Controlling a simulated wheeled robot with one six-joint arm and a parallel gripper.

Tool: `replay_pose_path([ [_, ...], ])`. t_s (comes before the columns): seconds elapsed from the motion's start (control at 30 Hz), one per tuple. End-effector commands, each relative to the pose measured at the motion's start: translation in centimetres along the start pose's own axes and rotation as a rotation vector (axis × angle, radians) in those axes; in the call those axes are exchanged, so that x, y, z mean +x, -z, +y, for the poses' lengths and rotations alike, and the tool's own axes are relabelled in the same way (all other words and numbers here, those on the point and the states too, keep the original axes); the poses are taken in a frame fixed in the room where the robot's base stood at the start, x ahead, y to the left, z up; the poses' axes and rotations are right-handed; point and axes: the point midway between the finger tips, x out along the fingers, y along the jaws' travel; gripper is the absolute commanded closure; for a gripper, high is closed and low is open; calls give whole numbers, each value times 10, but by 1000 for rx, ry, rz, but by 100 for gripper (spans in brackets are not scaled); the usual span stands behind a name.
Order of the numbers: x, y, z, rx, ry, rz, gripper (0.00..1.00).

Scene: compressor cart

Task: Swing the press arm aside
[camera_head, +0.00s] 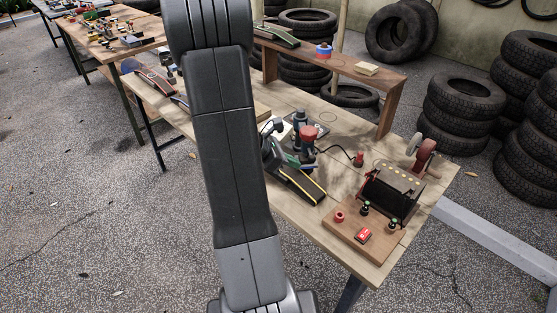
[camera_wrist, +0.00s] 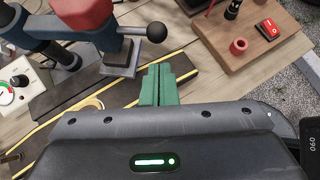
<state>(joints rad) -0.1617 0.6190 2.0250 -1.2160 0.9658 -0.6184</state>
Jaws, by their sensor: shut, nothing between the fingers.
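The press arm shows in the wrist view as a blue-grey bar with a red cap (camera_wrist: 82,12) at upper left, a short rod ending in a black ball knob (camera_wrist: 156,32), and a grey square pad (camera_wrist: 122,58) below. In the head view its red-topped head (camera_head: 308,133) stands over the bench, beside my gripper. My gripper's green fingers (camera_wrist: 158,86) are shut and empty. In the picture they lie just below the knob and right of the pad; I cannot tell whether they touch. In the head view my arm partly hides this area.
A black strip with yellow edges (camera_head: 310,190) lies under the press. A wooden board with a red switch (camera_head: 364,235) and black box stands to the right on the workbench (camera_head: 300,222). A raised shelf (camera_head: 345,65) and tyres (camera_head: 458,105) stand behind.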

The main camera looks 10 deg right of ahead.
Motion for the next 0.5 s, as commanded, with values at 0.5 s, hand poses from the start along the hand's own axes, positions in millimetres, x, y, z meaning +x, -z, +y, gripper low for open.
replay_pose_path([
  [0.5,12,-15,0,-1,-1,-1,100],
])
